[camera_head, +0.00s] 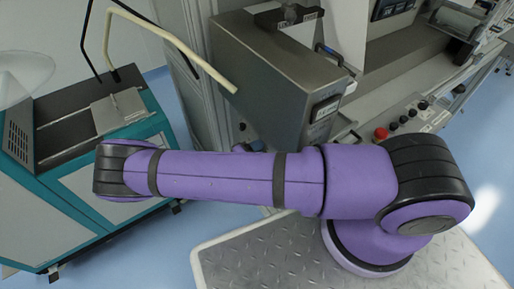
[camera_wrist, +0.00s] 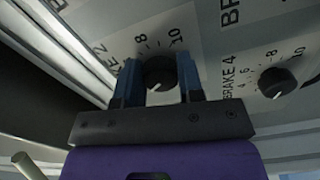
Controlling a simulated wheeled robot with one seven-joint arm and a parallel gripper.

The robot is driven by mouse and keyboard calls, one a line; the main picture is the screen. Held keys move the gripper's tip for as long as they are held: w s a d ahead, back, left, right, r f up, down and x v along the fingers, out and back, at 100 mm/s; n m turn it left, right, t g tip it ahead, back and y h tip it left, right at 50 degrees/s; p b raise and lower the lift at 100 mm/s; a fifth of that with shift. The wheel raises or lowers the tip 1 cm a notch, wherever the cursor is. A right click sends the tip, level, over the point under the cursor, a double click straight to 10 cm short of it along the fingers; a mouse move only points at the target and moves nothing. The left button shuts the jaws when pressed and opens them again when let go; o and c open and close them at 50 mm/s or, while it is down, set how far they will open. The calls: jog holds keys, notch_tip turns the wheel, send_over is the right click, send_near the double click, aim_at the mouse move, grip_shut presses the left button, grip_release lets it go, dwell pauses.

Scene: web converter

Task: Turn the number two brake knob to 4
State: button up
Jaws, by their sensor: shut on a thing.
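In the wrist view, a round black knob (camera_wrist: 160,72) sits on a grey panel, with scale numbers 8 and 10 readable above it. The label to its left is mostly hidden, with what looks like a 2 at its end. My gripper (camera_wrist: 160,80) has its two blue-black fingers on either side of this knob and is shut on it. The lower part of its scale is hidden by the fingers and gripper body, and I cannot tell which number its pointer faces. In the head view, my arm hides the gripper and knob.
A second black knob (camera_wrist: 276,82), labelled BRAKE 4, is close on the right in the wrist view. In the head view, a grey metal box (camera_head: 285,75) stands behind my arm. A red button (camera_head: 381,133) is on the console. A teal cabinet (camera_head: 150,130) stands left.

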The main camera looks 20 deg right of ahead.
jog(key=shift+m, duration=0.5)
jog(key=o, duration=0.9)
jog(key=shift+a, duration=0.15)
jog(key=a, duration=0.3)
jog(key=s+a, duration=0.1)
jog(key=a, duration=0.3)
jog(key=s+a, duration=0.1)
jog(key=a, duration=0.2)
jog(key=shift+a, duration=0.2)
